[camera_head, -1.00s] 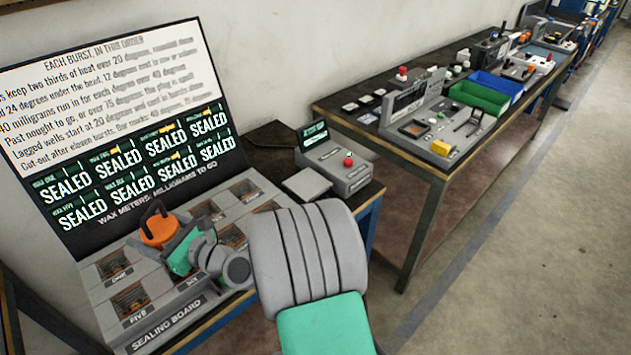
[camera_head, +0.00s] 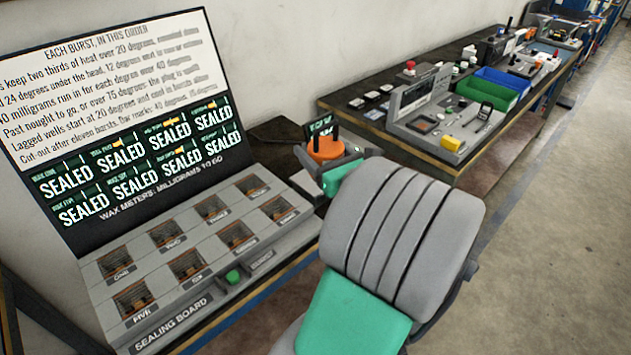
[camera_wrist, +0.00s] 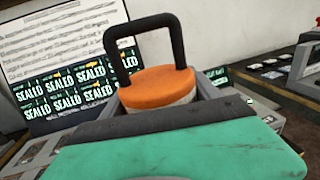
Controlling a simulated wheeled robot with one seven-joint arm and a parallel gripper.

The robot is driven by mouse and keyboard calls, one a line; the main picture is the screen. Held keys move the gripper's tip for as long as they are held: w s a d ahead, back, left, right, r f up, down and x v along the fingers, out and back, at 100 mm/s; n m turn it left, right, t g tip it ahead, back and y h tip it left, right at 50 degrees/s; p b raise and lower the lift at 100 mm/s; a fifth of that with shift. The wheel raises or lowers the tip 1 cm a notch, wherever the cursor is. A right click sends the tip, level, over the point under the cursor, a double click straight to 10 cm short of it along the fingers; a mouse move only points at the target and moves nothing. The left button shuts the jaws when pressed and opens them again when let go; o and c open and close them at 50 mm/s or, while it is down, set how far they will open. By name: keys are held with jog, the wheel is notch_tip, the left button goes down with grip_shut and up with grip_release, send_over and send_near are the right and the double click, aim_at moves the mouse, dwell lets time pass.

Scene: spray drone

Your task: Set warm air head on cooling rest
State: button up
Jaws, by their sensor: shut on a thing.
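The warm air head (camera_head: 326,148) has an orange cap and a black loop handle. My gripper (camera_head: 328,162) is shut on it and holds it upright to the right of the sealing board. In the wrist view the head's orange cap (camera_wrist: 155,88) stands up between the jaws, with its lower part hidden by the gripper's green and black body. A flat grey plate (camera_head: 304,184), perhaps the cooling rest, shows partly just left of and below the head. My arm and gripper cover the rest of it. I cannot tell the gap between head and plate.
The sealing board (camera_head: 205,290) has several wells, a green button (camera_head: 233,276) and a screen (camera_head: 130,140) reading SEALED in each field. A small console display (camera_head: 321,127) is mostly hidden behind the head. A second bench (camera_head: 400,140) with instruments and bins stands to the right.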

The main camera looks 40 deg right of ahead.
jog(key=shift+s+d+r, duration=0.1)
jog(key=shift+s+d, duration=0.15)
jog(key=shift+d, duration=0.25)
jog(key=w+d+f, duration=0.2)
jog(key=w+f, duration=0.1)
jog(key=w, duration=0.1)
jog(key=w+d+f, duration=0.2)
jog(key=w+f, duration=0.1)
jog(key=w+d+f, duration=0.2)
jog(key=w+f, duration=0.1)
jog(key=w, duration=0.1)
jog(key=shift+w, duration=0.35)
jog(key=shift+w+f, duration=0.2)
jog(key=shift+f, duration=0.15)
jog(key=f, duration=0.3)
jog(key=shift+w+d+f, duration=0.1)
jog(key=shift+d, duration=0.1)
jog(key=shift+a, duration=0.1)
jog(key=shift+b, duration=0.3)
jog(key=o, duration=2)
jog(key=shift+f, duration=0.15)
